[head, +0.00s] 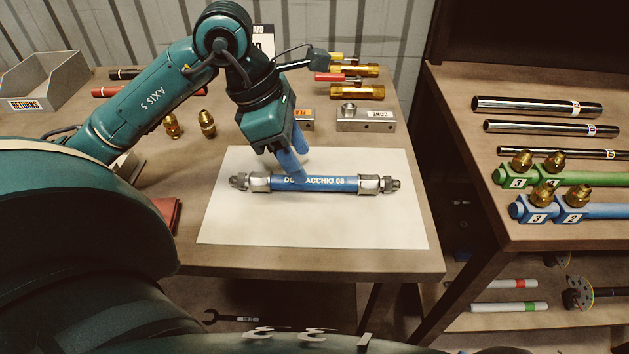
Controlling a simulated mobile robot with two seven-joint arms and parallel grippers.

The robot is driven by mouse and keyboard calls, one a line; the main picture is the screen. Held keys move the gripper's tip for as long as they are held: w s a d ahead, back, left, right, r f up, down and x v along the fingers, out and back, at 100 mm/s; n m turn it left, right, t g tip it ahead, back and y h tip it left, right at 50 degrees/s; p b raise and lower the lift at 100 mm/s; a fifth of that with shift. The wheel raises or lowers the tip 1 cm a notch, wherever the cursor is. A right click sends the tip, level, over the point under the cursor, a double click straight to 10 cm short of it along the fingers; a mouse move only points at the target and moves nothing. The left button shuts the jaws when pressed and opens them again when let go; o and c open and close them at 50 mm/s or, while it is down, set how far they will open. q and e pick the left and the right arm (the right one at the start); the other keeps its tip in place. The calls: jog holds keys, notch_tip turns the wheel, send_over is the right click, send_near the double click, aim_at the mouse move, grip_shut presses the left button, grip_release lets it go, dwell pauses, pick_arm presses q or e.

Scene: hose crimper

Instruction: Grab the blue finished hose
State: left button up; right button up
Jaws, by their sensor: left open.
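The blue finished hose (330,184) lies across a white sheet (320,225) on the table, with white lettering and a metal fitting at each end. My left gripper (294,168) comes down from above, its blue fingers at the hose left of its middle. The fingers hide part of the lettering. The gripper is open, and I cannot tell whether the fingers touch the hose or straddle it. My right gripper is not in view.
A grey RETURNS bin (40,82) stands at the back left. Brass fittings (207,123) and a metal block (365,118) stand behind the sheet. A second table at right holds chrome tubes (540,106) and green and blue tools (560,206). The sheet around the hose is clear.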

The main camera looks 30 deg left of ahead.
aim_at(312, 178)
pick_arm(q)
jog(key=x, duration=0.5)
jog(key=shift+w+f, duration=0.1)
jog(key=shift+f, duration=0.05)
grip_shut()
dwell(0.4)
